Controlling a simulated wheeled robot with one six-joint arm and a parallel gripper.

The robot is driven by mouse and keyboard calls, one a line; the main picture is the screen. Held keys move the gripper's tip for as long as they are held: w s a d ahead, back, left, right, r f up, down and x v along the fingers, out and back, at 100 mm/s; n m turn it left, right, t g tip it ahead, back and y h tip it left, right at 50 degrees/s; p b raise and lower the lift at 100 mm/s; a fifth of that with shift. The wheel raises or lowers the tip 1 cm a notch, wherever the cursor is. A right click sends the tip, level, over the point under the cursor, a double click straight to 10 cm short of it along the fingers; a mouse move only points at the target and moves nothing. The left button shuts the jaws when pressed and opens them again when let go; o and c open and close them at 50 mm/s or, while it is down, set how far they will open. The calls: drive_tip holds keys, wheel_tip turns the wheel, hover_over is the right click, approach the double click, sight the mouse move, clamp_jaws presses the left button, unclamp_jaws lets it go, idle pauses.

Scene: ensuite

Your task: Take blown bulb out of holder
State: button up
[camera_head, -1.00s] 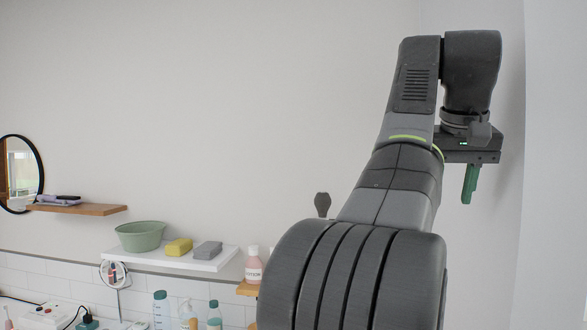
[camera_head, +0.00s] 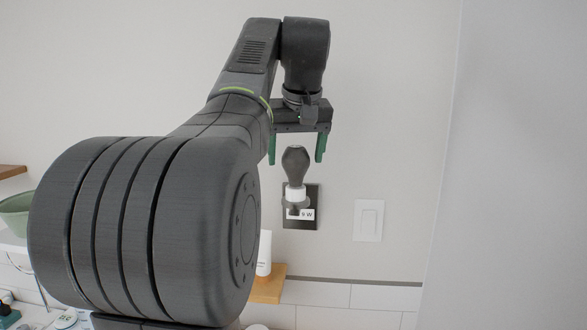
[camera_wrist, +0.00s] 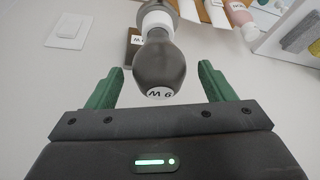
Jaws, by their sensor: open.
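The blown bulb (camera_head: 296,160) is dark grey and pear-shaped. It stands upright, glass up, in a white socket (camera_head: 296,193) on a dark wall holder plate (camera_head: 315,218). My gripper (camera_head: 296,158) is open and empty, with its green fingers pointing down and the bulb's top between or just below them; depth is hard to tell. In the wrist view the bulb (camera_wrist: 160,68) hangs between my gripper's fingers (camera_wrist: 161,85), apart from both, with a white label on its tip. The lower part of the holder is partly cut off there.
A white light switch (camera_head: 368,220) is on the wall to the right of the holder. A small wooden shelf (camera_head: 268,284) with a white bottle (camera_head: 264,253) is below. The wall around the holder is otherwise clear.

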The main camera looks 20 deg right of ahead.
sight(293, 170)
drive_tip(key=shift+x, duration=2.2)
drive_tip(key=shift+s, duration=0.15)
drive_tip(key=c, duration=1.1)
drive_tip(key=shift+a+n+y, duration=0.1)
drive_tip(key=shift+n+y, duration=0.7)
drive_tip(key=shift+n, duration=1.2)
drive_tip(key=shift+f, duration=0.1)
drive_tip(key=shift+n+y, duration=0.4)
drive_tip(key=shift+n, duration=0.7)
drive_tip(key=shift+a+n+g+y, duration=0.15)
drive_tip(key=shift+n+g+y, duration=0.2)
drive_tip(key=shift+n, duration=0.55)
